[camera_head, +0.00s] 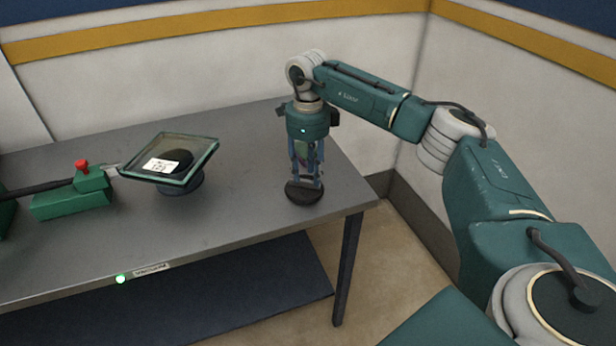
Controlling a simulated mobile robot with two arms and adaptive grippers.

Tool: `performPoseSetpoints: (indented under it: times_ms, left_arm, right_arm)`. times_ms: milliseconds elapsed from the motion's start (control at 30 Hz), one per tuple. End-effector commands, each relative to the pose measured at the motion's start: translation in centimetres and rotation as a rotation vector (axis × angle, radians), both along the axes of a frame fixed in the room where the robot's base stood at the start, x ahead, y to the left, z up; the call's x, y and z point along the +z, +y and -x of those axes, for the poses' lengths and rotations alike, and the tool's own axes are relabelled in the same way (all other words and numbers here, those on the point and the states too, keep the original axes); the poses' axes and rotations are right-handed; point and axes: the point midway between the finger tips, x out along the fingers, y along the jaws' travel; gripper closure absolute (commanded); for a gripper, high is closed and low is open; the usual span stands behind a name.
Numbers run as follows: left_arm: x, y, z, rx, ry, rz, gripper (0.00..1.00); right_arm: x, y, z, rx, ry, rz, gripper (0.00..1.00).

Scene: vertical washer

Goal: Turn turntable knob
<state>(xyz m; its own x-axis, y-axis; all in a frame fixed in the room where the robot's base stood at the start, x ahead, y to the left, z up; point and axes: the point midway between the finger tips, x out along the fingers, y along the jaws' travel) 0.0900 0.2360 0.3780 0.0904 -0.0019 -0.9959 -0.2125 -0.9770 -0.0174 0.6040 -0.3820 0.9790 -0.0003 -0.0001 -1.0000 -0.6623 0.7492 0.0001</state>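A round black knob-like disc (304,194) sits on the grey table near its right end. My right gripper (305,182) points straight down over this disc, its fingertips at or just above the disc's top. I cannot tell whether they touch it or how far apart they are. A square glass-topped plate (203,151) stands on a round dark base (183,187) further left. Through the glass a black round shape and a white label (161,166) show. Which of these is the turntable knob is not clear. My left gripper is not in view.
A green block fixture (72,204) with a red knob (82,166) and a dark rod stands at the left of the table. A small green light (120,279) is on the table's front edge. The tabletop (235,215) between plate and disc is clear. Walls close off the back and right.

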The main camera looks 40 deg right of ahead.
Motion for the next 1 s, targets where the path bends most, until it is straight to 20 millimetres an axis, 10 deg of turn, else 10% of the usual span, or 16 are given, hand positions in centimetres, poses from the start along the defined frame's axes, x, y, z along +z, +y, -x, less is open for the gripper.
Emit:
performPoseSetpoints:
  times_ms: [433,1000]
  left_arm:
    - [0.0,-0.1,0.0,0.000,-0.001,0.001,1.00]
    - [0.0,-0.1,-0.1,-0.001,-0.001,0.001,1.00]
  right_arm:
    - [8.6,0.0,-0.1,0.000,-0.004,-0.001,0.65]
    - [9.6,0.0,0.0,-0.001,-0.001,0.000,0.65]
